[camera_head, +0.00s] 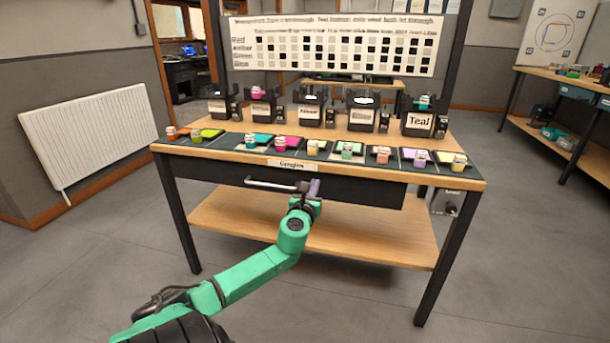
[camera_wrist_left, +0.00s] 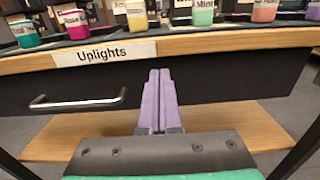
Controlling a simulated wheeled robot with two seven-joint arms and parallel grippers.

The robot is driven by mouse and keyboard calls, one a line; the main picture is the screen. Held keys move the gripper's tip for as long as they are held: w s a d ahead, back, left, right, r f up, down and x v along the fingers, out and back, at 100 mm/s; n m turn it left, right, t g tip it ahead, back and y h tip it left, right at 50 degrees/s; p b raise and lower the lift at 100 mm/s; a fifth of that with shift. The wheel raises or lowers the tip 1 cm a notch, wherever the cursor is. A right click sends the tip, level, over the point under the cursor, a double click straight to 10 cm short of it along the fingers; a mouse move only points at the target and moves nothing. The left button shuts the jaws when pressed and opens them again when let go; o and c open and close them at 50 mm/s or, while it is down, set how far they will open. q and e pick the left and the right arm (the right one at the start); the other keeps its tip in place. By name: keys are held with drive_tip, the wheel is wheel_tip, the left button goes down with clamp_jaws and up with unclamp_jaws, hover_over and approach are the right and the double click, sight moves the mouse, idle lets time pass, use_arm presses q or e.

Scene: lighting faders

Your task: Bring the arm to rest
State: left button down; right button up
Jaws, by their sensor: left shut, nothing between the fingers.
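My left arm is green and reaches in from the bottom of the head view. My left gripper (camera_head: 311,187) is in front of the table's dark drawer front, just right of the drawer handle (camera_head: 272,185). In the left wrist view its two purple fingers (camera_wrist_left: 158,75) are together with nothing between them, pointing at the table edge below the jars. The handle (camera_wrist_left: 78,102) is to the left of the fingers and apart from them. My right gripper is in neither view.
The wooden table (camera_head: 190,151) carries a row of coloured pads with small jars, and black holders behind them. A label (camera_wrist_left: 104,54) reading "Uplights" is on the table edge. A lower shelf (camera_head: 370,240) lies beneath. A white radiator (camera_head: 90,135) is on the left wall. Floor around is clear.

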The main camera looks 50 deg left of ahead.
use_arm(q)
drive_tip(key=p+v, duration=0.1)
drive_tip(key=v, duration=0.7)
drive_tip(key=shift+s+d+f+p, duration=0.15)
drive_tip(key=shift+s+f+p, duration=0.1)
drive_tip(key=shift+p, duration=0.15)
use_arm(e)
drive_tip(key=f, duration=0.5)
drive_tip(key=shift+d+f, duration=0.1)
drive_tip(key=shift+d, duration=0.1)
